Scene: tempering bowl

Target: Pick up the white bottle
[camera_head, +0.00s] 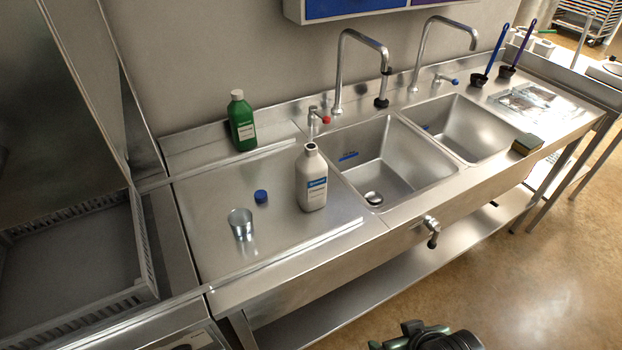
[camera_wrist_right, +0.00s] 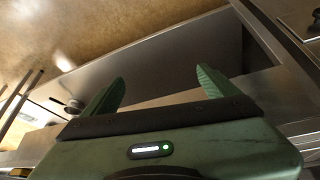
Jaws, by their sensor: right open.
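The white bottle (camera_head: 312,180) stands upright and without a cap on the steel drainboard, left of the first sink basin. It has a blue and white label. A loose blue cap (camera_head: 261,197) lies to its left. My right gripper (camera_wrist_right: 158,85) is open and empty in the right wrist view, with its two green fingers apart. The bottle does not show in that view. Part of my arm shows at the bottom edge of the head view, well below and apart from the bottle; its fingers cannot be made out there. My left gripper is not in view.
A clear cup (camera_head: 241,224) stands on the drainboard left of the bottle. A green bottle (camera_head: 242,121) stands behind it. Two sink basins (camera_head: 385,155) with tall faucets are to the right. A sponge (camera_head: 526,145) lies near the front edge. A grey rack tray (camera_head: 75,260) is at left.

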